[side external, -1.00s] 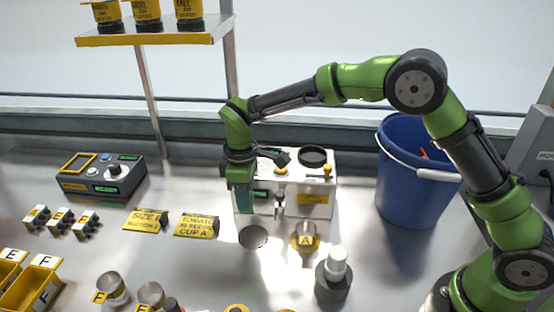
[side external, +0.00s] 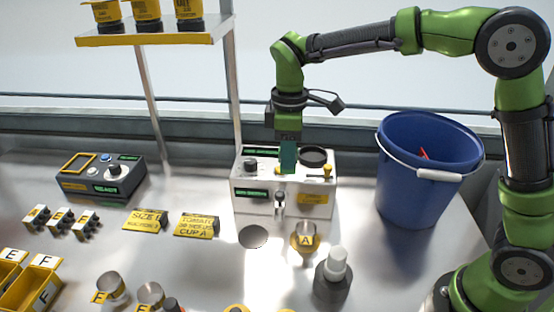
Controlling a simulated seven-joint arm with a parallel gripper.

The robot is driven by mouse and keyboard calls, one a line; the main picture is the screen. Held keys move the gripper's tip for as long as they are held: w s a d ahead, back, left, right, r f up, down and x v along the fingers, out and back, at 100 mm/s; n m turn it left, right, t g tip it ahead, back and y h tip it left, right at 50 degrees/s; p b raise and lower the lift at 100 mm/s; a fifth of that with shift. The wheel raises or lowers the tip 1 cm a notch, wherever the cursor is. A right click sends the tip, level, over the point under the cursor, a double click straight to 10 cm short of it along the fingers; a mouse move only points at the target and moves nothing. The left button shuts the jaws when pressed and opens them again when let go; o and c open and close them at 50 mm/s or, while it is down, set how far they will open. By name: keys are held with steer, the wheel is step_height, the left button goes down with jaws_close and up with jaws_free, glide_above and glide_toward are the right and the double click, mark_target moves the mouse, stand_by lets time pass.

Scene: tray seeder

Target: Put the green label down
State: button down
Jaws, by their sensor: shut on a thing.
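The green label (side external: 288,158) is a small teal-green piece at the end of my gripper (side external: 287,146). My gripper points down and is shut on the label, with the fingertips hard to make out. The label is in the air and overlaps the top of the white seeder machine (side external: 265,211) in the picture. I cannot tell whether it is above the machine or behind it.
A blue bucket (side external: 402,180) stands right of the machine. A dark control box (side external: 127,182) is at the left. Yellow signs (side external: 146,220), a cup marked A (side external: 305,240) and a white-topped bottle (side external: 336,269) stand on the metal table. A shelf (side external: 150,33) holds jars above.

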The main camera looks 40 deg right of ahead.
steer(key=s+d+f, duration=0.1)
steer(key=s+d, duration=0.8)
steer(key=s, duration=0.3)
steer(key=shift+w+f, duration=0.15)
steer(key=shift+f, duration=7.6)
steer(key=shift+f, duration=0.1)
steer(key=c, duration=0.9)
jaws_free()
steer(key=shift+c, duration=0.2)
